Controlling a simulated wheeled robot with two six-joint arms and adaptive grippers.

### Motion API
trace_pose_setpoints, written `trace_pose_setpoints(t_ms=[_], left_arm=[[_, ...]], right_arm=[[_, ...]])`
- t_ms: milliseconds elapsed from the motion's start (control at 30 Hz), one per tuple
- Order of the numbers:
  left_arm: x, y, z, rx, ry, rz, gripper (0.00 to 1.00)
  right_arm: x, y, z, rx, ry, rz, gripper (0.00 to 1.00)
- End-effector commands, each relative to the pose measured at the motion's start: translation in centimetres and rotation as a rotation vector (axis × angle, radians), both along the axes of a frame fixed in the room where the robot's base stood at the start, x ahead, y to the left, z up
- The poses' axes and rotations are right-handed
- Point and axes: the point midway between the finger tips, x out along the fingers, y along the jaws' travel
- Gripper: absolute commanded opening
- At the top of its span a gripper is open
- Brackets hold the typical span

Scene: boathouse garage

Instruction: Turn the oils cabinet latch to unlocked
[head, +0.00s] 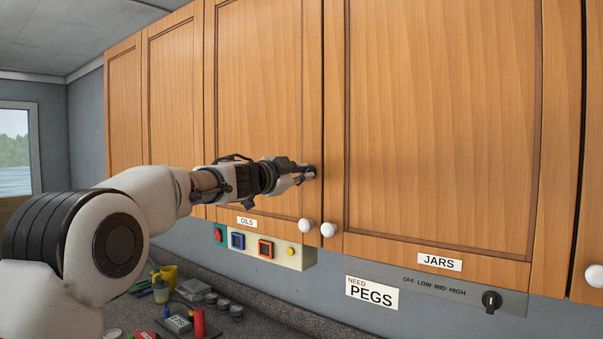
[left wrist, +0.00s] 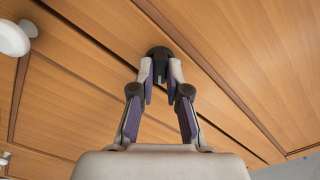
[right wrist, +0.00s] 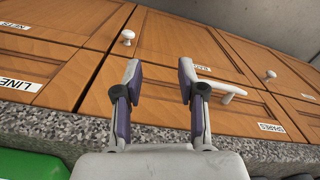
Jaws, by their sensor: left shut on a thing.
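The oils cabinet door (head: 262,90) is wooden, closed, with a small OILS label (head: 247,222) near its bottom edge. Its dark round latch (head: 313,172) sits on the door's right edge, above the white knob. My left gripper (head: 304,173) reaches in from the left and is shut on the latch. In the left wrist view, the fingertips (left wrist: 161,72) close around the latch's grip, below its black round base (left wrist: 160,52). The fingers hide most of the grip, so I cannot tell which way it is turned. My right gripper (right wrist: 159,72) is open and empty before lower cabinets.
White knobs (head: 306,226) and (head: 328,230) sit close below the latch. The JARS door (head: 440,110) adjoins on the right. A button panel (head: 292,255) hangs under the oils cabinet. Small items, including a red can (head: 199,322), stand on the counter below.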

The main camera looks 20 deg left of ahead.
Motion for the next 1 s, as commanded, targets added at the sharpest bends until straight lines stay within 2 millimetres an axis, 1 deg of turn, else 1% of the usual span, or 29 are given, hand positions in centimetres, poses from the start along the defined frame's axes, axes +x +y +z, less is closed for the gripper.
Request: trace_pose_setpoints(t_ms=[300,700,1000], left_arm=[[0.07,0.1,-0.13,0.218,-0.076,0.001,0.0],[0.07,0.13,-0.12,0.528,-0.19,0.003,0.0],[0.06,0.15,-0.02,0.659,-0.239,0.004,0.0]], right_arm=[[0.0,0.0,0.54,0.0,0.0,0.0,0.4],[0.0,0.0,0.66,0.0,0.0,0.0,0.4],[0.01,-0.01,0.62,0.0,0.0,0.0,0.4]])
